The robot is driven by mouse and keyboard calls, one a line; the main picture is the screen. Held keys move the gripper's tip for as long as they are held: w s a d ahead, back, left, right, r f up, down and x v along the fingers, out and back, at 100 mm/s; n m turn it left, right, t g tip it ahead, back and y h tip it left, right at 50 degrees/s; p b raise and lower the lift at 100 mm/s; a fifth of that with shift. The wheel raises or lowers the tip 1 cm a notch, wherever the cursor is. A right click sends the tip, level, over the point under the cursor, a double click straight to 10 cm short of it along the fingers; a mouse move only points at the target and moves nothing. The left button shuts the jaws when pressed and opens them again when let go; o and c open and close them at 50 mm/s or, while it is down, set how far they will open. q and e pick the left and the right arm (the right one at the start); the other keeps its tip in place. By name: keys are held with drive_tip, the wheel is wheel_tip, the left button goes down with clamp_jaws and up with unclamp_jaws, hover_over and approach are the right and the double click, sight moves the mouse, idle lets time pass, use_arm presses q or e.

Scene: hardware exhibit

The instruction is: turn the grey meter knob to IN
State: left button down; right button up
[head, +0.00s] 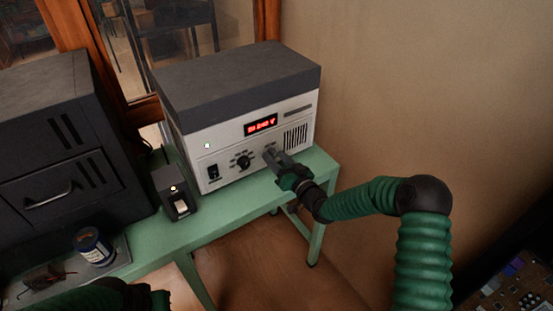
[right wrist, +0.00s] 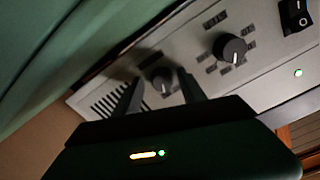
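The meter (head: 245,125) is a box with a dark top, a pale front and a red lit display (head: 260,125). Its right-hand knob, grey, shows in the right wrist view (right wrist: 163,80) between the two fingers of my right gripper (right wrist: 160,82). The fingers stand apart around it, and I cannot tell whether they touch it. In the head view my right gripper (head: 272,154) is at the lower right of the meter's front and hides this knob. The knob's labels are too small to read. My left arm shows at the bottom left, without its fingertips.
A black knob (head: 243,162) and a rocker switch (head: 213,172) sit left of the grey knob. A small box with an orange light (head: 175,190) stands beside the meter on the green table (head: 225,218). A dark cabinet (head: 60,150) and a blue can (head: 93,246) are further left.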

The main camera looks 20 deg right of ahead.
drive_tip(key=v, duration=1.7)
drive_tip(key=shift+p, duration=0.4)
drive_tip(key=shift+w, duration=0.1)
drive_tip(key=s+a+r+g+h+p, duration=0.1)
drive_tip(key=s+r+g+h+p, duration=0.1)
drive_tip(key=s+g+p, duration=0.2)
drive_tip(key=s+a+r+g+h+p, duration=0.2)
drive_tip(key=s+g+p, duration=0.3)
drive_tip(key=s+g, duration=0.5)
drive_tip(key=s+r+h, duration=0.1)
drive_tip(key=s, duration=0.6)
drive_tip(key=shift+a+r+n+g+h, duration=0.3)
